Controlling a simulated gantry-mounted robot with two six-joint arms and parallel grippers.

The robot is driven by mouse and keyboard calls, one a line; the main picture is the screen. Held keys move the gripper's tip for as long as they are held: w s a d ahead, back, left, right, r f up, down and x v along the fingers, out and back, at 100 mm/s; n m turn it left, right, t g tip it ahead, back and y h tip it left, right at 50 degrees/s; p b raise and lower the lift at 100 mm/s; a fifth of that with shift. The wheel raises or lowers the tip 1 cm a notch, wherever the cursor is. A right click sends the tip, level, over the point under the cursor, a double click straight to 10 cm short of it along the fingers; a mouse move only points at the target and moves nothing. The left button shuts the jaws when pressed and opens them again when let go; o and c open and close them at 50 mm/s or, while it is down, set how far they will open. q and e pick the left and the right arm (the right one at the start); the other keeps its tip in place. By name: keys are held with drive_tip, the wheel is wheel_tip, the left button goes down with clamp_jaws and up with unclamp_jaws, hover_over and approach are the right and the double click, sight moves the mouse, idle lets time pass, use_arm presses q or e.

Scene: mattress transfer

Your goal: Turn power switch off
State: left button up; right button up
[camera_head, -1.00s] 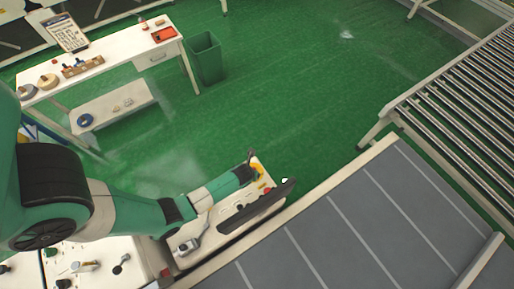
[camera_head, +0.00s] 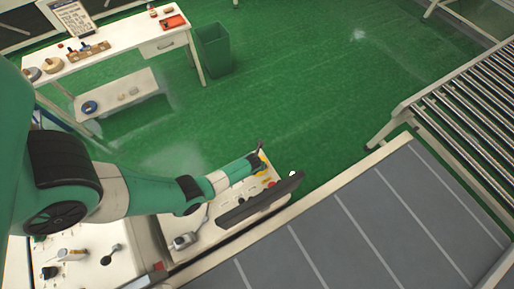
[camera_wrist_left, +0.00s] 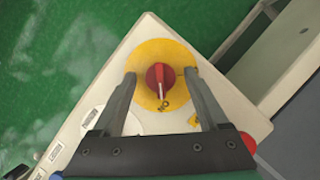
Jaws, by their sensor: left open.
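The power switch is a red rotary knob (camera_wrist_left: 160,78) on a round yellow plate (camera_wrist_left: 165,52), at the corner of a white control panel (camera_wrist_left: 95,85). A white mark on the knob points down in the left wrist view. My left gripper (camera_wrist_left: 160,76) is open, with one finger on each side of the knob; I cannot tell if they touch it. In the head view my left gripper (camera_head: 258,158) is over the far end of the panel (camera_head: 208,228) and mostly hides the switch. My right gripper is not in view.
A dark monitor-like bar (camera_head: 262,200) stands along the panel's right side. A grey-topped conveyor (camera_head: 370,220) lies to the right, with a roller conveyor (camera_head: 470,110) beyond. A white workbench (camera_head: 120,45) and green bin (camera_head: 214,50) stand at the back. Green floor is clear between.

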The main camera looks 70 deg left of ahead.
use_arm(q)
clamp_jaws()
drive_tip(key=shift+n, duration=0.3)
drive_tip(key=n+g+b, duration=0.1)
drive_tip(key=n, duration=0.2)
drive_tip(key=shift+w+y, duration=0.2)
drive_tip(key=shift+y, duration=0.2)
drive_tip(key=n+g+b, duration=0.2)
drive_tip(key=n, duration=0.2)
drive_tip(key=shift+w+f+n, duration=0.1)
drive_tip(key=shift+n, duration=0.3)
drive_tip(key=n+g+b, duration=0.1)
drive_tip(key=n+b, duration=0.1)
drive_tip(key=n+g+b, duration=0.1)
drive_tip(key=n, duration=0.2)
drive_tip(key=shift+w+n+h+b, duration=0.1)
drive_tip(key=shift+n+h+b, duration=0.2)
drive_tip(key=shift+b, duration=0.05)
drive_tip(key=shift+a+n+g+h+b, duration=0.1)
drive_tip(key=shift+n+g+h+b, duration=0.5)
drive_tip(key=shift+n+b, duration=1.05)
drive_tip(key=shift+n+p, duration=0.3)
drive_tip(key=shift+n, duration=0.15)
